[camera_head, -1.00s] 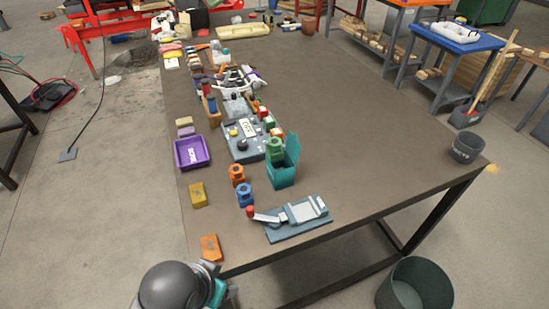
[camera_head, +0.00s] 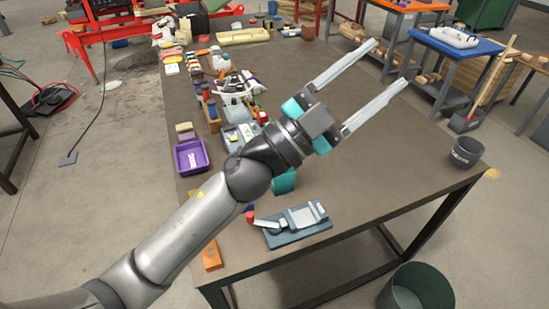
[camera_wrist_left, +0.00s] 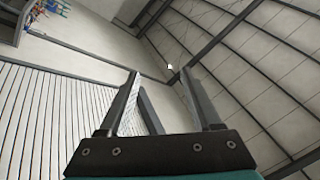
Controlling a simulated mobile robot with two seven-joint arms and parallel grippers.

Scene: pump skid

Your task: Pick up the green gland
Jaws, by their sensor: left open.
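My left gripper (camera_head: 388,63) is open and empty, raised over the table with its two long fingers pointing to the upper right. In the left wrist view the open fingers (camera_wrist_left: 160,74) point at the ceiling and wall, with nothing between them. The green gland is not visible now; my left arm covers the area where a green part stood in the earlier view. A small part of the teal box (camera_head: 284,182) shows below my wrist. My right gripper is not in view.
A clamp on a dark plate (camera_head: 297,224) sits near the table's front edge. A purple tray (camera_head: 205,155) lies at the left edge. A grey cup (camera_head: 466,154) stands at the right corner. The right half of the brown table (camera_head: 390,150) is mostly clear.

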